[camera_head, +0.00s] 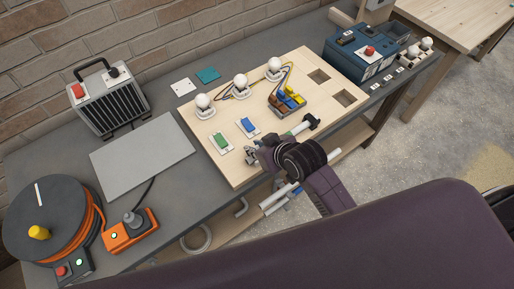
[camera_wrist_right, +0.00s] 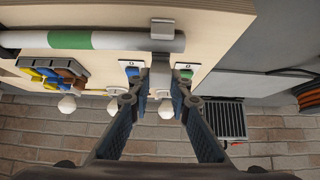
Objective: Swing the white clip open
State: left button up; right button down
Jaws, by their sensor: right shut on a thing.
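The white clip (camera_wrist_right: 162,29) sits at the pale pipe with a green band (camera_wrist_right: 85,40) in the right wrist view. Its pale flap (camera_wrist_right: 160,76) reaches down between the fingertips. My right gripper (camera_wrist_right: 160,88) is shut on this flap, with one finger on each side. In the head view my right gripper (camera_head: 252,154) is at the front edge of the wooden board (camera_head: 291,62), by the near end of the pipe (camera_head: 301,128). It hides most of the clip there. My left gripper is not in view.
The board carries a green switch (camera_head: 220,142), a blue switch (camera_head: 248,127), several white bulbs and a coloured connector block (camera_head: 286,100). A grey panel (camera_head: 142,155), an orange device (camera_head: 128,232) and a cable reel (camera_head: 50,220) lie to the left. A blue box (camera_head: 365,52) stands right.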

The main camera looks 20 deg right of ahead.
jog(key=g, duration=0.1)
jog(key=w+g+h, duration=0.1)
jog(key=w+r+g, duration=0.1)
jog(key=g, duration=0.1)
jog(key=shift+w+a+h, duration=0.15)
jog(key=shift+a+h, duration=0.15)
jog(key=shift+a, duration=0.1)
jog(key=g, duration=0.1)
jog(key=w+g+h, duration=0.1)
jog(key=g, duration=0.2)
jog(key=shift+w+a+f, duration=0.2)
jog(key=shift+a+f, duration=0.1)
jog(key=shift+w+a+f+g+h+b, duration=0.1)
jog(key=shift+w+f+g+h+b, duration=0.1)
jog(key=shift+g+h+b, duration=0.25)
jog(key=shift+w+a+f+g+h+b, duration=0.1)
jog(key=shift+w+g+h+b, duration=0.15)
jog(key=shift+g, duration=0.4)
jog(key=shift+w+d+f+g+b, duration=0.1)
jog(key=shift+f+g+b, duration=0.1)
jog(key=shift+g+b, duration=0.45)
jog(key=shift+w+a+f+g+h+b, duration=0.2)
jog(key=shift+g+h+b, duration=0.1)
jog(key=shift+g+b, duration=0.5)
jog(key=shift+s+f, duration=0.1)
jog(key=c, duration=1.8)
grip_release()
jog(key=shift+o, duration=0.2)
